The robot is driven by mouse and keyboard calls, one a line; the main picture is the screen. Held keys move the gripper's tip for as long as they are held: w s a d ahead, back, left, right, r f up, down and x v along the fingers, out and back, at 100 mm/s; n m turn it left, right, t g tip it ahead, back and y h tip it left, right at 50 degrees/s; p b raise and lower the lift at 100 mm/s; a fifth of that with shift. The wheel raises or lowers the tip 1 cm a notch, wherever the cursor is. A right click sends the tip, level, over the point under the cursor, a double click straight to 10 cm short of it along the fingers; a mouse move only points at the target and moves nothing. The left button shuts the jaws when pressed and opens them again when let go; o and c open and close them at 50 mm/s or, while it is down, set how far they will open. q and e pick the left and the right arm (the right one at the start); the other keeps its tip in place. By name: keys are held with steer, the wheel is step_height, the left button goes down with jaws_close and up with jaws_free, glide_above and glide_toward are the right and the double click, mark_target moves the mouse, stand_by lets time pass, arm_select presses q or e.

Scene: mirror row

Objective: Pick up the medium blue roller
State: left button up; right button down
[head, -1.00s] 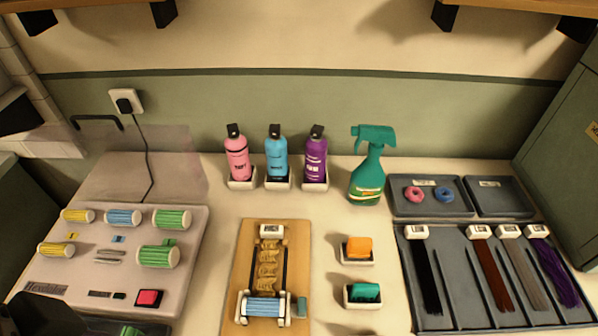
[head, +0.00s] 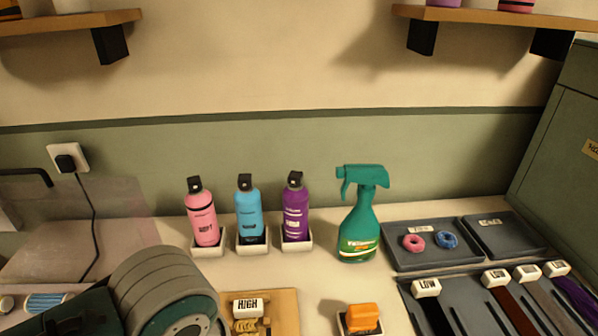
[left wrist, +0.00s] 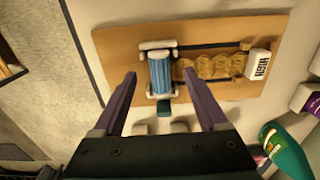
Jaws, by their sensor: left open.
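A ribbed blue roller (left wrist: 160,74) lies between white end holders on a wooden board (left wrist: 225,92) in the left wrist view. My left gripper (left wrist: 159,82) is open, and the roller shows between its two fingertips, with nothing gripped. I cannot tell the exact height gap between fingertips and roller. Another blue roller (head: 46,301) is partly seen at the lower left of the head view, on the roller case, partly cut off. The blue roller on the board is out of the head view. My right gripper is not in view.
On the board, a tan curled strand (left wrist: 212,68) runs between dark rails to a white HIGH label (left wrist: 259,62). A green spray bottle (head: 360,215), pink (head: 202,215), blue (head: 248,211) and purple (head: 295,209) bottles stand behind. An orange block (head: 362,317) sits in front.

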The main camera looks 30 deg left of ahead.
arm_select(q)
steer(key=f, duration=0.2)
steer(key=f+b, duration=0.1)
steer(key=f, duration=0.1)
steer(key=shift+w+d, duration=0.1)
steer(key=shift+d, duration=0.25)
steer(key=shift+f, duration=0.55)
jaws_close()
